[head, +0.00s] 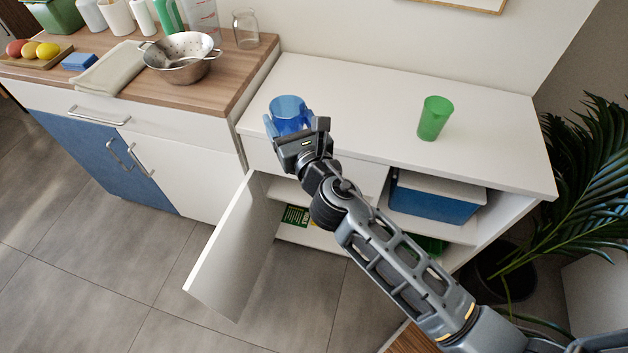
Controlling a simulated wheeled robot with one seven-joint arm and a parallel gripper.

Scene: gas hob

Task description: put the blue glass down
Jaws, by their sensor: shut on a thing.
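The blue glass (288,112) is at the left end of the white sideboard top (350,97) in the head view. My gripper (292,130) is shut around the glass from the front, and its jaws hide the lower part. The glass looks upright. I cannot tell whether its base touches the sideboard top.
A green cup (434,118) stands on the sideboard to the right. The wooden counter (110,40) on the left holds a colander (181,58) and a clear glass (246,28). A sideboard door (235,250) hangs open below. A plant (590,150) stands at the right.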

